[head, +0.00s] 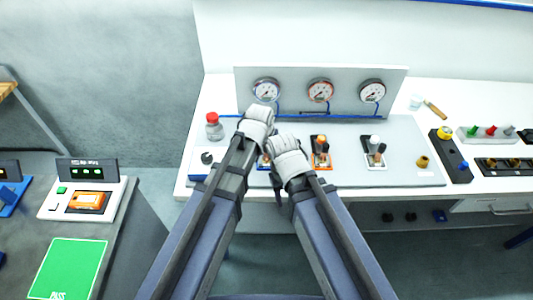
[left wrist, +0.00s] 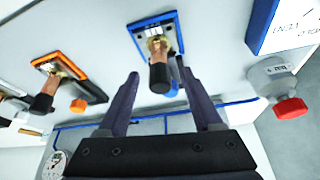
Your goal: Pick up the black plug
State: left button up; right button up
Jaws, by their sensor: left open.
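In the left wrist view, a black cylinder (left wrist: 159,78) sits on a copper-coloured stem in a blue-framed fixture (left wrist: 140,35); I cannot tell which black piece is the plug. My left gripper (left wrist: 158,72) is open, with the black cylinder in line between its fingertips; contact cannot be judged. In the head view my left gripper (head: 257,122) hides most of the blue-framed fixture. My right gripper (head: 290,163) is close beside it, its fingers hidden.
Orange-framed (head: 321,162) and white-framed (head: 375,165) fixtures stand to the right. The gauge panel (head: 345,80) is behind.

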pick_arm(q)
jog(key=shift+w+f, duration=0.15)
jog(key=shift+f, duration=0.35)
jog(key=shift+r, duration=0.1)
jog(key=shift+c, duration=0.2)
grip_shut()
